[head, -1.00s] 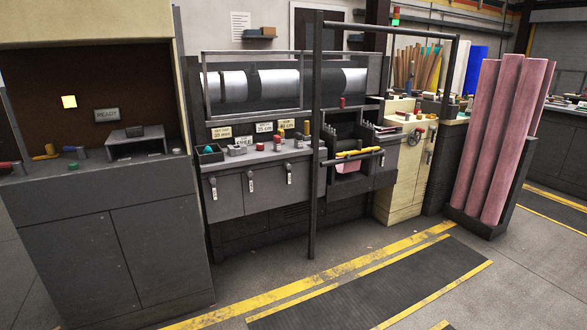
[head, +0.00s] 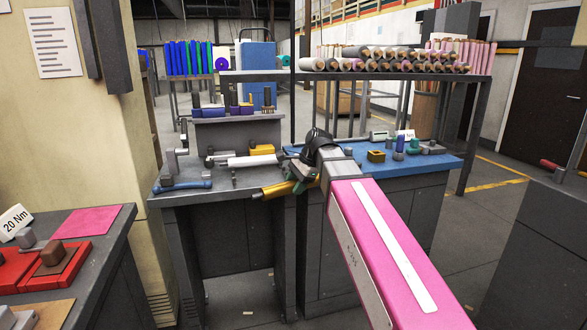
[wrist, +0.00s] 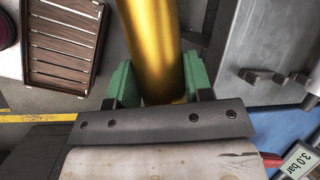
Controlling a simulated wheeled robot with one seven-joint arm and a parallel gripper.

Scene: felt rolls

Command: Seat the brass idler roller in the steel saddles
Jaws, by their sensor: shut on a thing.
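My gripper (head: 303,174) is at the end of my pink arm, at the front edge of the grey bench in the head view. It is shut on the brass idler roller (head: 277,190), a gold cylinder held roughly level and pointing left. In the wrist view the roller (wrist: 152,45) runs up between the green fingers of my gripper (wrist: 158,85). The roller's far end is out of that frame. I cannot pick out the steel saddles for certain in the views now.
The grey bench (head: 225,180) bears a white roller (head: 252,160), a blue-handled tool (head: 182,185) and small parts. The blue-topped bench (head: 435,163) on the right holds several small items. A rack of rolls (head: 400,72) stands behind. A slatted wooden crate (wrist: 65,43) shows in the wrist view.

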